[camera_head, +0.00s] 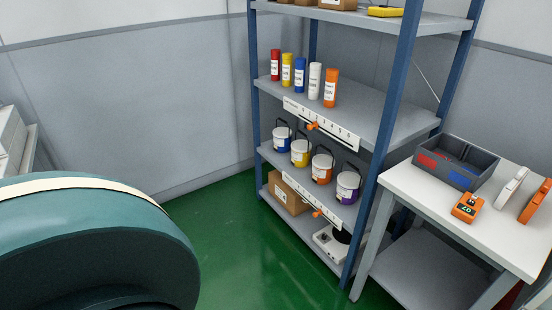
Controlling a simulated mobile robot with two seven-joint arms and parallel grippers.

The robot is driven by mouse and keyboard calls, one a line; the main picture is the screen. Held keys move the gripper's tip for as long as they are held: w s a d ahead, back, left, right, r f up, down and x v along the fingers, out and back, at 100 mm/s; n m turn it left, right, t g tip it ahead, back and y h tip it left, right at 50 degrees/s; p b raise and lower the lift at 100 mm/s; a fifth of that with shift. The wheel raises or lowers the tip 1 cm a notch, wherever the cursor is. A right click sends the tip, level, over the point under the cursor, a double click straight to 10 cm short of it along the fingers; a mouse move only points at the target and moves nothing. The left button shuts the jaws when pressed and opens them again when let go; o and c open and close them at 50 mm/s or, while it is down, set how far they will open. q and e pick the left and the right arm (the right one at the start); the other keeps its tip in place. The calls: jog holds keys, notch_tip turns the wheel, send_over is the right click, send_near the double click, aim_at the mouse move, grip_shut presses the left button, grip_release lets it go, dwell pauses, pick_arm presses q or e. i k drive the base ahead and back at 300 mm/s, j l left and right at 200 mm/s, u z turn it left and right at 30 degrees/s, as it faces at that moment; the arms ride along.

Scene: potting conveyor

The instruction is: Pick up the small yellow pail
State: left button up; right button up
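The small yellow pail (300,153) stands upright on the middle-lower shelf of a blue-framed rack. It has a white body, a yellow label band and a dark raised handle. A blue pail (282,139) stands to its left. An orange pail (322,169) and a purple pail (347,187) stand to its right in the same row, with small gaps between them. Neither of my grippers shows in the head view.
Several coloured bottles (300,76) stand on the shelf above. Below are a cardboard box (288,193) and a white device (330,243). A white table (420,205) at right carries a grey bin (476,178). Green floor (225,240) before the rack is clear.

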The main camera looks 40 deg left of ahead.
aim_at(301, 150)
jog(key=u, duration=1.15)
